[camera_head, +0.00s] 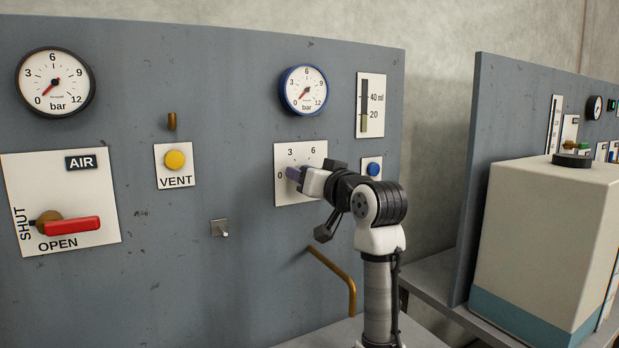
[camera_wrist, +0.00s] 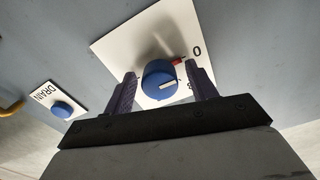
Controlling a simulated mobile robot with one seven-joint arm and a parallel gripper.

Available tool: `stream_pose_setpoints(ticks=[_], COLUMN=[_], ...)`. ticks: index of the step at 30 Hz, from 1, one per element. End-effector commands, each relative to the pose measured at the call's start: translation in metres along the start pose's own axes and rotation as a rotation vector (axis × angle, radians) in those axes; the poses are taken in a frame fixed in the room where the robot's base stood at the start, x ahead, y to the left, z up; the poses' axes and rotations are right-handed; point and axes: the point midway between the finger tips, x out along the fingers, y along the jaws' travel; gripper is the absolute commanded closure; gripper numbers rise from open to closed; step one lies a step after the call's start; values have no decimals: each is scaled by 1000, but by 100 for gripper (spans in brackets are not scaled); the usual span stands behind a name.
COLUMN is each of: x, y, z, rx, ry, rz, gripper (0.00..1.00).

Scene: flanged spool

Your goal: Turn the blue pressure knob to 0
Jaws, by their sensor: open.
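The blue pressure knob (camera_wrist: 160,80) sits on a white scale plate (camera_wrist: 118,52) on the grey panel. Its white line points to the lower right in the wrist view, towards a partly hidden digit below the 0. A red mark lies beside the 0. My gripper (camera_wrist: 163,88) is open, with one purple finger on each side of the knob; I cannot tell if they touch it. In the head view my gripper (camera_head: 292,174) is at the plate (camera_head: 311,154) and hides the knob. The blue-rimmed gauge (camera_head: 303,90) above has its red needle near 0.
A blue DRAIN button (camera_head: 374,169) is close to the right of the plate. A level scale (camera_head: 370,105) is above it. A yellow VENT button (camera_head: 175,160), a hook (camera_head: 220,228) and a red AIR lever (camera_head: 69,226) are to the left. A brass pipe (camera_head: 335,268) projects below.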

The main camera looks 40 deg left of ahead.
Motion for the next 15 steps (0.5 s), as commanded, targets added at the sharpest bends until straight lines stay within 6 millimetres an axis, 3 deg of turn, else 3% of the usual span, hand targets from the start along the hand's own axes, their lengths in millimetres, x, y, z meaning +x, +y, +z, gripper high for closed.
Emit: stream_pose_setpoints(ticks=[5,15], x=[-27,-104], y=[2,1], z=[2,2], rx=[-2,-3], ry=[3,3], rz=[3,3], gripper=[43,43])
